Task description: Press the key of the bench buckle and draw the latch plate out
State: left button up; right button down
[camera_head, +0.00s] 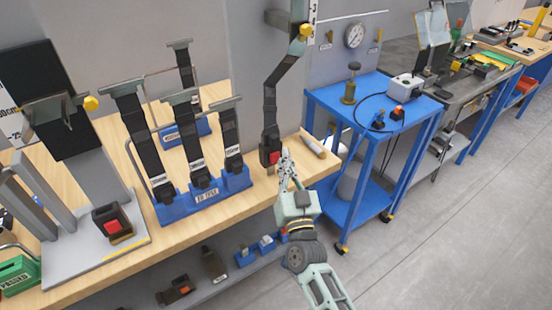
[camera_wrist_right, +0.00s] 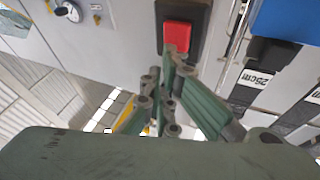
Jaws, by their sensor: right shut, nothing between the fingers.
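A black buckle with a red key (camera_head: 274,157) stands at the right end of the bench, at the lower end of a dark strap (camera_head: 270,105). In the right wrist view, the red key (camera_wrist_right: 178,36) sits in its dark housing, just beyond my fingertips. My right gripper (camera_head: 285,155) is shut and empty, close in front of this buckle. Its fingertips (camera_wrist_right: 170,55) overlap the key's lower edge in the wrist view; I cannot tell whether they touch. No separate latch plate is distinguishable at this buckle. My left gripper is out of view.
A blue rack (camera_head: 205,199) with several upright straps stands left of the buckle. Another red-keyed buckle (camera_head: 112,222) is on a grey plate further left. A pale roller (camera_head: 312,146) lies right of the gripper. A blue cart (camera_head: 330,103) stands beyond.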

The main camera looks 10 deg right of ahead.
jog(key=shift+w, duration=0.1)
dwell(0.6)
jog(key=shift+w+a, duration=0.15)
jog(key=shift+w, duration=0.15)
jog(key=shift+w+a, duration=0.15)
jog(key=shift+w, duration=0.3)
dwell(0.7)
jog(key=shift+s+r, duration=0.1)
jog(key=shift+s+d+p, duration=0.3)
jog(key=shift+s+p, duration=0.05)
jog(key=shift+s, duration=0.4)
jog(key=s, duration=0.1)
jog(key=s+d+p, duration=0.1)
jog(key=s, duration=0.1)
jog(key=s+p, duration=0.1)
jog(key=shift+s+d, duration=0.35)
